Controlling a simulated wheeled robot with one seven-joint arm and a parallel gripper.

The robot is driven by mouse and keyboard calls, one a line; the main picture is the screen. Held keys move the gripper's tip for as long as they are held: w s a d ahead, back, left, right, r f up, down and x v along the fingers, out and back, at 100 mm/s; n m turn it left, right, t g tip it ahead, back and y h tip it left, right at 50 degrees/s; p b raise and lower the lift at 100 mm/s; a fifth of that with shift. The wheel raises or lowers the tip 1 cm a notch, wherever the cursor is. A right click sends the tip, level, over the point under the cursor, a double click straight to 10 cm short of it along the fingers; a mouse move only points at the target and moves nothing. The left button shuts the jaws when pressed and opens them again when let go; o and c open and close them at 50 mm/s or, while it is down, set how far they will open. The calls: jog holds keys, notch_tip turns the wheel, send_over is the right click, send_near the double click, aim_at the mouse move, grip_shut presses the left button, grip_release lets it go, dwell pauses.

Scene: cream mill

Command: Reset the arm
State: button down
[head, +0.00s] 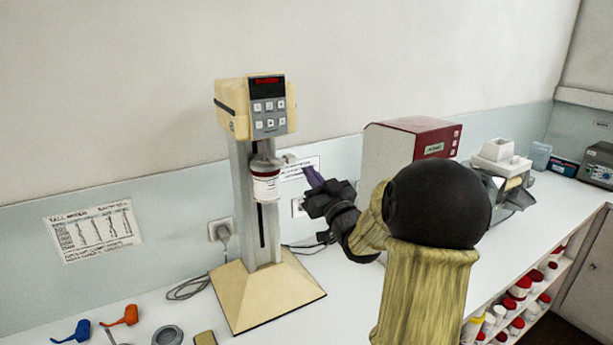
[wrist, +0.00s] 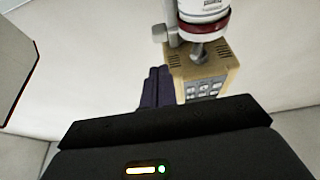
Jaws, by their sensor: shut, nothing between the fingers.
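My arm reaches up from the lower right in the head view. My gripper (head: 311,177) is shut and empty, its purple fingers pointing up and left, to the right of the mill's jar in the picture. In the wrist view the closed fingers (wrist: 155,78) show beside the mill's head. The cream mill (head: 253,105) stands on the counter with a lit red display and a keypad. A white jar with a dark red lid (head: 266,187) hangs under its head. The jar also shows at the top of the wrist view (wrist: 204,10), apart from my fingers.
A red and white machine (head: 408,140) stands behind my arm, with a white and grey device (head: 500,165) to its right. Blue (head: 73,332) and orange (head: 120,315) tools lie at the front left. Shelves of red-lidded jars (head: 520,288) are below the counter. Cables lie near the mill.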

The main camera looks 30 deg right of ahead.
jog(key=shift+v, duration=0.95)
jog(key=shift+w+a+f, duration=0.1)
jog(key=shift+a, duration=0.05)
jog(key=s+a+f+m+g+h, duration=0.1)
jog(key=s+a+f+g, duration=0.1)
jog(key=a+f+g, duration=0.5)
jog(key=s+a+f+g+h, duration=0.1)
jog(key=a+f+g, duration=0.25)
jog(key=f, duration=0.55)
jog(key=s+a+f+g, duration=0.4)
jog(key=s+a, duration=0.1)
jog(key=s, duration=0.4)
jog(key=s+a+f+g+y, duration=0.1)
jog(key=s+a+f+g, duration=0.3)
jog(key=s, duration=0.5)
jog(key=shift+s+a+f+n+g+y, duration=0.15)
jog(key=shift+a+f+n+g+y, duration=0.2)
jog(key=shift+a+f, duration=0.5)
